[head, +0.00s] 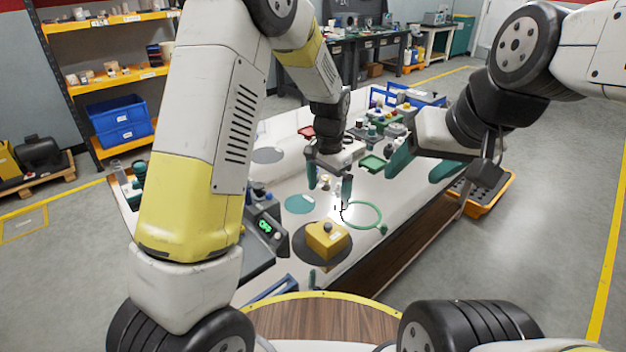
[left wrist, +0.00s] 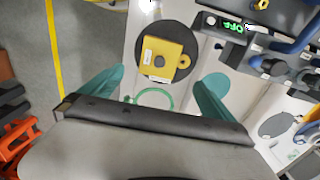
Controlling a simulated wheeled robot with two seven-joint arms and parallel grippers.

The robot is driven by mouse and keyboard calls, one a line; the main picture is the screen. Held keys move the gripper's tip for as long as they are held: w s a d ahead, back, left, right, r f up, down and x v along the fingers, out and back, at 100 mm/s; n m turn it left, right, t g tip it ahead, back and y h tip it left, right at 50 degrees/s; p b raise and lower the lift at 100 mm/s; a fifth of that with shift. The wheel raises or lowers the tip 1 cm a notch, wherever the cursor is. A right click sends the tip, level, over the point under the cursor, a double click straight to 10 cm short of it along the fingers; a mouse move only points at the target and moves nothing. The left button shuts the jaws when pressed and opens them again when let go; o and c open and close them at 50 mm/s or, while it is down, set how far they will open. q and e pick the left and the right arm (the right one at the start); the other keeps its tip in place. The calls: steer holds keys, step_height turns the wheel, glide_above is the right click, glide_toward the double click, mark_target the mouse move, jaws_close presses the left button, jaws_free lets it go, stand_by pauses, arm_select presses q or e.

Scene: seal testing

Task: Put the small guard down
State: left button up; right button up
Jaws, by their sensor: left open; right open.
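A yellow box-shaped piece with a dark knob on top, apparently the small guard (head: 327,239), sits on a dark round mat (head: 304,256) at the near part of the white table. In the left wrist view the yellow piece (left wrist: 160,60) shows a label and a ring-like part on its side. My left gripper (head: 331,188) is open and empty above the table, behind the yellow piece in the head view. In the left wrist view the piece lies beyond the green fingertips (left wrist: 165,82), apart from them. My right gripper (head: 420,166) is open and empty over the table's right side.
A green ring (head: 378,208) lies right of the yellow piece. A teal disc (head: 299,204) lies behind it. A device with a green display (head: 265,226) stands to the left. Several small parts and green trays (head: 373,163) crowd the far table.

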arm_select(q)
steer(key=s+a+r+n+t+h, duration=0.1)
steer(key=s+a+r+n, duration=0.1)
steer(key=s+a+r, duration=0.4)
steer(key=s+a+r+n+t+h, duration=0.1)
steer(key=s+a+r+n+t, duration=0.1)
steer(key=s+r, duration=0.35)
steer(key=s+a+r+n+t, duration=0.1)
steer(key=s+a+r+n, duration=0.2)
steer(key=r, duration=0.6)
steer(key=s+a+r+n+t, duration=0.1)
steer(key=s+a+t, duration=0.1)
steer(key=s, duration=0.5)
steer(key=shift+s+a+r, duration=0.15)
steer(key=shift+s+a, duration=0.25)
steer(key=shift+a, duration=0.45)
steer(key=shift+a, duration=0.15)
